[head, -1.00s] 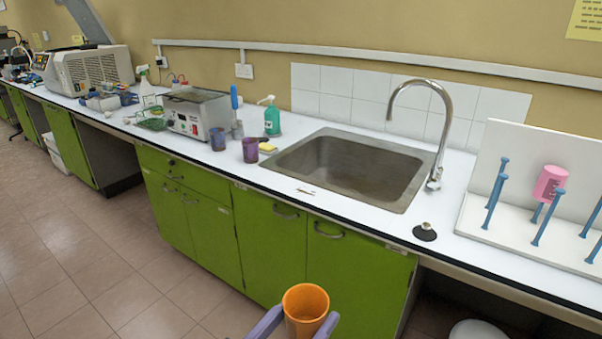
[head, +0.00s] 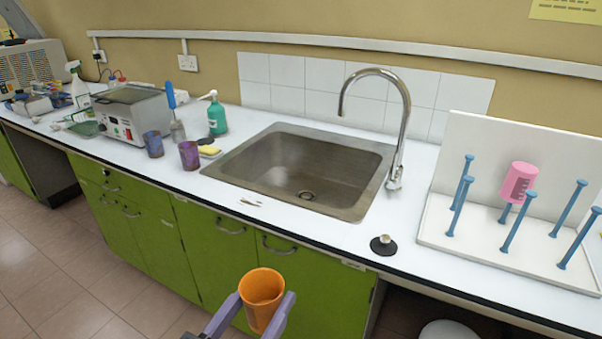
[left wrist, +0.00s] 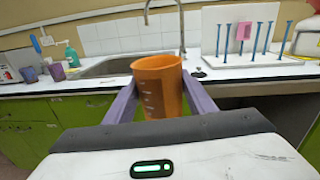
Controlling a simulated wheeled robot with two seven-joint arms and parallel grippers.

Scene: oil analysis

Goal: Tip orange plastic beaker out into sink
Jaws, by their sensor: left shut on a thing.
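The orange plastic beaker (head: 262,298) is upright, its open top facing up. My left gripper (head: 255,310) is shut on it, with a finger on either side. The beaker is in front of the green cupboards, short of the counter edge. In the left wrist view the orange beaker (left wrist: 158,88) stands between the gripper's fingers (left wrist: 158,100), with white graduation marks on its side. The inside bottom of the beaker is hidden. The steel sink (head: 285,185) is set into the white counter beyond the beaker and shows empty. My right gripper is not in view.
A curved tap (head: 402,120) rises at the sink's right rear. Two purple cups (head: 189,155), a yellow sponge (head: 209,151) and a green bottle (head: 217,118) stand left of the sink. A black-based knob (head: 384,245) and a peg rack (head: 480,252) with a pink beaker (head: 517,182) are at right.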

